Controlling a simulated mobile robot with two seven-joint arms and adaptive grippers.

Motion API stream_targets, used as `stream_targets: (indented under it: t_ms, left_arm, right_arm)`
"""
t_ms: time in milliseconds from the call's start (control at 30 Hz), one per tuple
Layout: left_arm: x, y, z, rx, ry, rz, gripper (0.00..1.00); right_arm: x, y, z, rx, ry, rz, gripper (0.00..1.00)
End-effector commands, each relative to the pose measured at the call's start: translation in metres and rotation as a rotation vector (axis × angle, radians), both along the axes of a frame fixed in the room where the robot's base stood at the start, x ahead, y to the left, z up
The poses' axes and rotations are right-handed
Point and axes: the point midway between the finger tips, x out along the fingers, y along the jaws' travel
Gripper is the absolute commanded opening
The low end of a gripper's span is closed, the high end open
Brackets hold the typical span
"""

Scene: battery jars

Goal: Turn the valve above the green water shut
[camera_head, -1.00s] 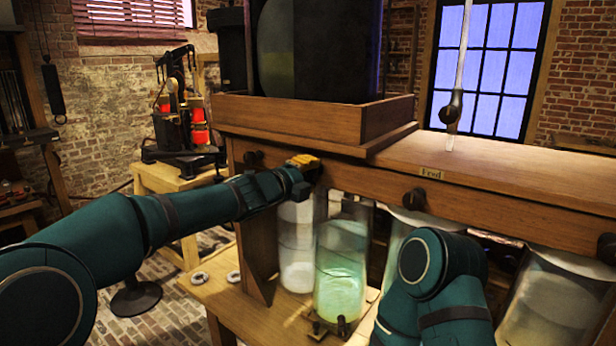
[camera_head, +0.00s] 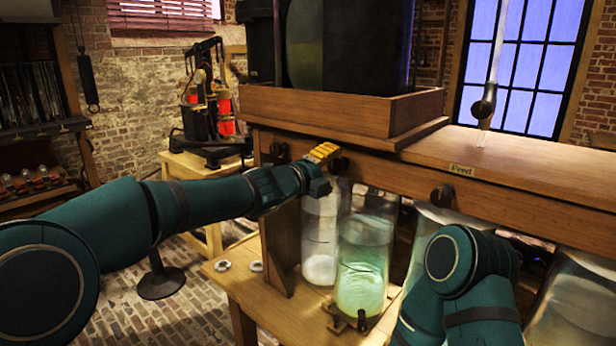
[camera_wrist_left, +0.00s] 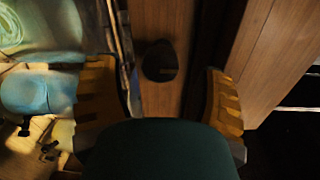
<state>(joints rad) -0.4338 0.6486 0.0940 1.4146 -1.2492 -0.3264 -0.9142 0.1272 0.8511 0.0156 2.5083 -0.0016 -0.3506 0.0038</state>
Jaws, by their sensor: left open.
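A glass jar of green water (camera_head: 362,275) stands on a low wooden shelf under the wooden beam. A dark round valve knob (camera_head: 339,166) sits on the beam above and slightly left of it, partly behind my left gripper (camera_head: 322,154). In the left wrist view the dark knob (camera_wrist_left: 160,62) lies between the two yellow fingers of my left gripper (camera_wrist_left: 160,84), with space on both sides. The left gripper is open and holds nothing. My right arm shows at lower right; its gripper is out of view.
A clear jar (camera_head: 320,238) stands left of the green one, and more jars stand to the right. Other dark knobs (camera_head: 278,152) (camera_head: 442,198) sit along the beam (camera_head: 390,183). A label plate (camera_head: 462,169) marks its top edge. Glass tubing (camera_head: 492,80) rises above the bench.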

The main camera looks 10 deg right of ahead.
Motion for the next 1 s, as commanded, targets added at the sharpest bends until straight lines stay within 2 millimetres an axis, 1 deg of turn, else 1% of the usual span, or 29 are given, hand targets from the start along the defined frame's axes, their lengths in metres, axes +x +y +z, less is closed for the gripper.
stream_targets:
  t_ms: [33,200,400,600,933,1000]
  left_arm:
    - [-0.006,0.009,0.001,0.0,0.001,0.003,0.7]
    - [-0.028,0.037,0.004,0.001,-0.001,0.002,0.7]
    - [-0.048,0.062,0.006,0.0,-0.001,0.002,0.7]
    - [-0.058,0.073,0.006,0.001,0.0,0.0,0.7]
    - [-0.059,0.074,0.006,0.0,0.001,0.0,0.7]
    - [-0.057,0.075,0.001,-0.005,0.021,0.005,0.7]
  right_arm:
    - [0.0,0.0,0.0,0.0,0.0,0.0,0.47]
    - [0.0,0.0,0.0,0.0,0.0,0.0,0.47]
    - [0.0,0.0,0.0,0.0,0.0,0.0,0.47]
    - [0.0,0.0,0.0,0.0,0.0,0.0,0.47]
    - [0.0,0.0,0.0,0.0,0.0,0.0,0.47]
    - [0.0,0.0,0.0,0.0,0.0,0.0,0.47]
